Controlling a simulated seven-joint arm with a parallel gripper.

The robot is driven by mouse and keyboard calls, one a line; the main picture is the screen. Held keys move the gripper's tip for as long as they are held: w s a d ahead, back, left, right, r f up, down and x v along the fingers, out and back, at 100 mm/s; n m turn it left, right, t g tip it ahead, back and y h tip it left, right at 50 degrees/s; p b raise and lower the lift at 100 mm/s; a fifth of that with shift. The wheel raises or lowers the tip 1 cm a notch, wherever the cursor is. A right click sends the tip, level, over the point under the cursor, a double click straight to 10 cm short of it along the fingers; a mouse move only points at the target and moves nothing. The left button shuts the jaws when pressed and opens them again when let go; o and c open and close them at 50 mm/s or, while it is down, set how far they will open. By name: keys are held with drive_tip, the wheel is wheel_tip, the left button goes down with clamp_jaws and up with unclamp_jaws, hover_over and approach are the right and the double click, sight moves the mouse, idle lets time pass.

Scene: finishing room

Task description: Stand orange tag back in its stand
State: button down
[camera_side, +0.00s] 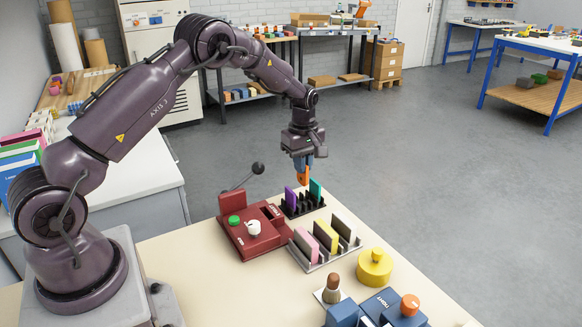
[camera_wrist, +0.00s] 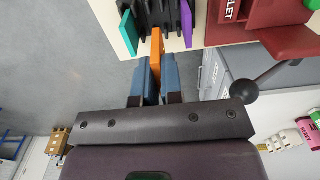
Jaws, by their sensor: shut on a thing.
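The orange tag (camera_side: 303,176) is held upright between the blue fingers of my gripper (camera_side: 303,163). In the wrist view the orange tag (camera_wrist: 157,48) shows between the two fingertips (camera_wrist: 157,72). The black slotted stand (camera_side: 302,208) is at the table's far edge; it also shows in the wrist view (camera_wrist: 155,14). A purple tag (camera_side: 290,198) and a teal tag (camera_side: 315,189) stand in it. The orange tag is at the stand's far side, sideways between those two. Its lower end is partly hidden, so I cannot tell whether it touches the stand.
A red box with a green button (camera_side: 252,236) is left of the stand. A grey rack (camera_side: 318,262) with pink, yellow and white pieces is nearer. A yellow round container (camera_side: 374,268) and a blue block (camera_side: 385,308) are front right. Open floor lies behind the table.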

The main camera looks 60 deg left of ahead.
sight(303, 184)
drive_tip(key=shift+w+f, duration=0.15)
drive_tip(key=shift+f, duration=2.75)
drive_tip(key=shift+f, duration=0.6)
drive_tip(key=c, duration=1.5)
unclamp_jaws()
drive_tip(key=shift+c, duration=0.2)
drive_tip(key=shift+r, duration=0.1)
drive_tip(key=shift+r, duration=5.4)
